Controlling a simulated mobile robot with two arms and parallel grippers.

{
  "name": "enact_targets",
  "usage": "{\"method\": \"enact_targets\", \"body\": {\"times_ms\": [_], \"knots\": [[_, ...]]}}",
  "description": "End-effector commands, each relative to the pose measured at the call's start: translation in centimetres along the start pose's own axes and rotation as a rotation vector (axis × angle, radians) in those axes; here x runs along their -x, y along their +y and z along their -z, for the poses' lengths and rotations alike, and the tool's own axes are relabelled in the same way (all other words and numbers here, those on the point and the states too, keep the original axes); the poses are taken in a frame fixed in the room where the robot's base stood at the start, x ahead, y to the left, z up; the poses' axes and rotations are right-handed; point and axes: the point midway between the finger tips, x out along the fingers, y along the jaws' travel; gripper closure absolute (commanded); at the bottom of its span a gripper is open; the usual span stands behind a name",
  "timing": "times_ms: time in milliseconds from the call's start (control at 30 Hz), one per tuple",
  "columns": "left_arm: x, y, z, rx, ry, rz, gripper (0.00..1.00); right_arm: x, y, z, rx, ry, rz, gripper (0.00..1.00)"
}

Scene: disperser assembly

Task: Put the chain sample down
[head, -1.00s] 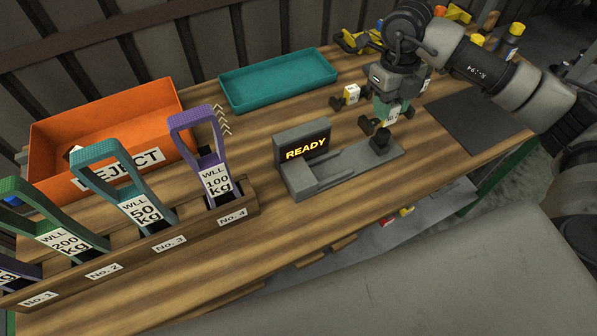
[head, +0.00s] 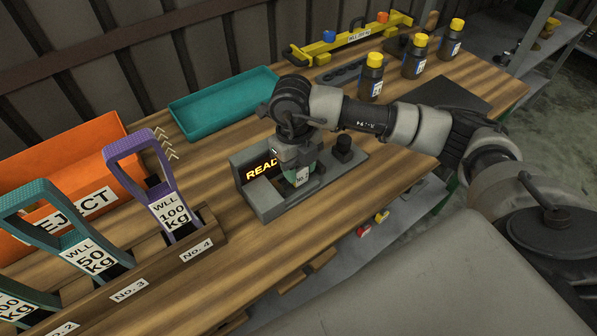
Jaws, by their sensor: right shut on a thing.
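My right gripper (head: 298,167) is shut, low over the grey test device (head: 265,207). A small piece with a green part and a white label (head: 302,177) shows at its fingers; I take it for the chain sample. The gripper and wrist hide most of it, so I cannot tell whether it touches the device's bed. The device's display (head: 260,170) is partly covered; "READ" shows in lit letters. A black knob (head: 343,149) stands on the device's right end. My left gripper is not in view.
A teal tray (head: 190,133) lies behind the device. An orange REJECT bin (head: 112,157) and a wooden rack (head: 212,236) with coloured sling handles stand left. Several yellow-capped bottles (head: 372,83), a yellow beam (head: 335,45) and a dark mat (head: 465,97) are at the back right.

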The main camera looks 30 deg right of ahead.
Motion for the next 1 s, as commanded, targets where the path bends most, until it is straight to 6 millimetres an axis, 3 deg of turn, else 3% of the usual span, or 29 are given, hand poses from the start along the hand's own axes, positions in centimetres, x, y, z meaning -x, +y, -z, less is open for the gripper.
{"method": "enact_targets", "body": {"times_ms": [33, 400, 433, 567, 867, 1000], "knots": [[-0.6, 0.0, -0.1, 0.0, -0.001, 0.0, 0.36, -0.8, 0.0, -0.1, 0.0, -0.001, 0.0, 1.0], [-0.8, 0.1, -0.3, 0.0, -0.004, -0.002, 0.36, -1.0, 0.0, -0.2, 0.001, -0.002, 0.0, 1.0], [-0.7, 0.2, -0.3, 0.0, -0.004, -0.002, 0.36, -0.9, 0.0, -0.1, 0.001, -0.001, 0.0, 0.59], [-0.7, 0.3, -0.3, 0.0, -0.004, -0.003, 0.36, -0.9, 0.0, -0.1, 0.001, -0.001, 0.0, 0.39], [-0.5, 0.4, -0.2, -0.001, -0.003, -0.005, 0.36, -0.7, 0.0, -0.1, 0.001, -0.001, 0.0, 0.36], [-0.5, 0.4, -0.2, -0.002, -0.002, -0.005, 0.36, 0.3, 0.0, -0.2, 0.001, -0.005, 0.0, 0.36]]}}
